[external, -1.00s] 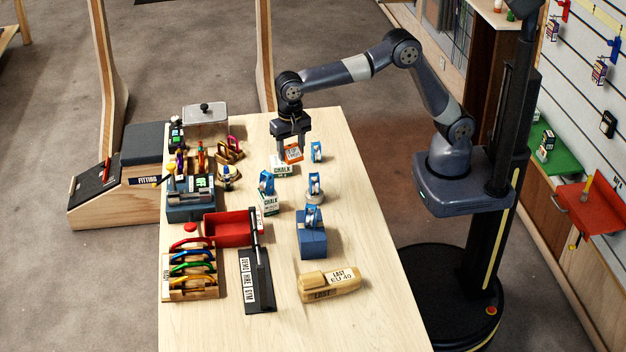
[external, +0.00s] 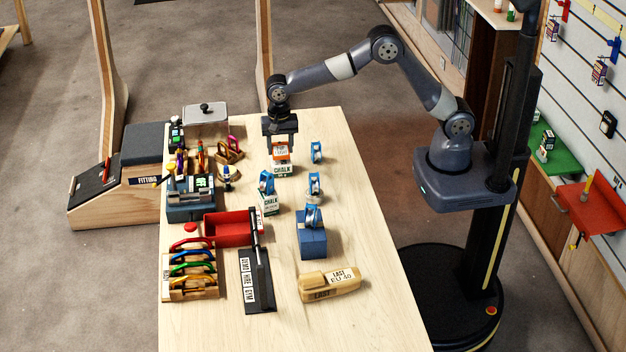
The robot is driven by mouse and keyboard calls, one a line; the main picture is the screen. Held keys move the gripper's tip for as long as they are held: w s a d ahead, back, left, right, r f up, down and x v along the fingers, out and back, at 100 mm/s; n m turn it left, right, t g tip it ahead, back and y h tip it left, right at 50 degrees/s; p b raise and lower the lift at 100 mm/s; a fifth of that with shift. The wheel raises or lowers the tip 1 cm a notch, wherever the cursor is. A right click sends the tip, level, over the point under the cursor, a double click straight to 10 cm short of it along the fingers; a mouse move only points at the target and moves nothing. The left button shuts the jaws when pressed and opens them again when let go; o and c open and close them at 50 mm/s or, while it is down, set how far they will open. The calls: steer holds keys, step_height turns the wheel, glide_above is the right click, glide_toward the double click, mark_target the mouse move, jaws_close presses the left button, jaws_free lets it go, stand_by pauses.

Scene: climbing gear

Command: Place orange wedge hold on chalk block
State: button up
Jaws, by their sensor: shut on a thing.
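My gripper (external: 280,145) points down at the far end of the table, shut on the orange wedge hold (external: 281,155), which has a white label. The hold is directly over a white and green chalk block (external: 283,170) in the picture. I cannot tell whether the hold touches the block's top or is just above it. The fingers partly hide the hold. A second chalk block (external: 269,204) stands nearer the camera with a blue pulley-like piece (external: 266,183) on it.
Blue pulley-like pieces (external: 316,152) stand to the right, one on a blue block (external: 312,243). A red tray (external: 228,230), a rack of coloured carabiners (external: 190,270) and a tan piece (external: 330,284) lie nearer. A grey-lidded box (external: 205,115) is far left. The table's right side is clear.

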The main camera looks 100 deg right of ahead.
mark_target(280, 145)
steer(key=shift+f, duration=0.85)
steer(key=shift+f, duration=0.2)
steer(key=o, duration=1)
steer(key=shift+c, duration=0.2)
step_height(280, 145, up, 12)
steer(key=b, duration=0.1)
steer(key=shift+r, duration=0.25)
steer(key=shift+f, duration=0.1)
